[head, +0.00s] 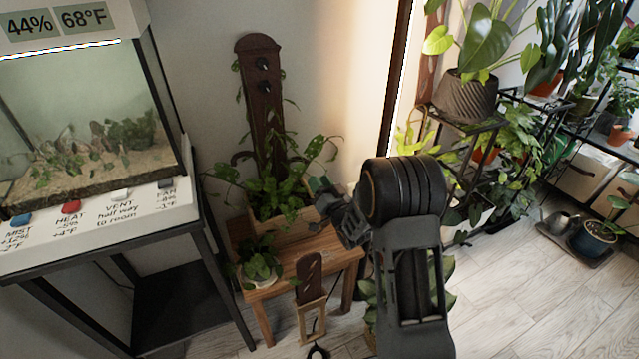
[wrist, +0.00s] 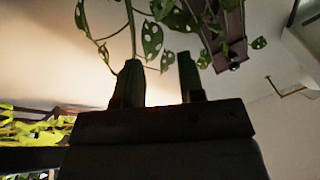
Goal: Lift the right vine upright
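A vine plant (head: 285,185) with holed leaves grows in a wooden planter box (head: 238,232) on a small wooden bench (head: 325,243). Behind it stands a tall dark wooden board (head: 262,110) with black knobs. The right vine (head: 322,150) leans out to the right of the plant. My gripper (head: 318,186) is close to it, at the plant's right edge. In the wrist view my gripper (wrist: 160,65) is open, with a clear gap between its fingers. A green stem (wrist: 132,30) runs down to the left fingertip; I cannot tell whether they touch. The board (wrist: 222,35) shows upper right.
A small potted plant (head: 258,262) and a small wooden stand (head: 310,300) are at the bench's front. A terrarium (head: 85,130) on a black-framed table is at left. Plant shelves (head: 475,122) fill the right. Light plank floor (head: 520,300) is open at lower right.

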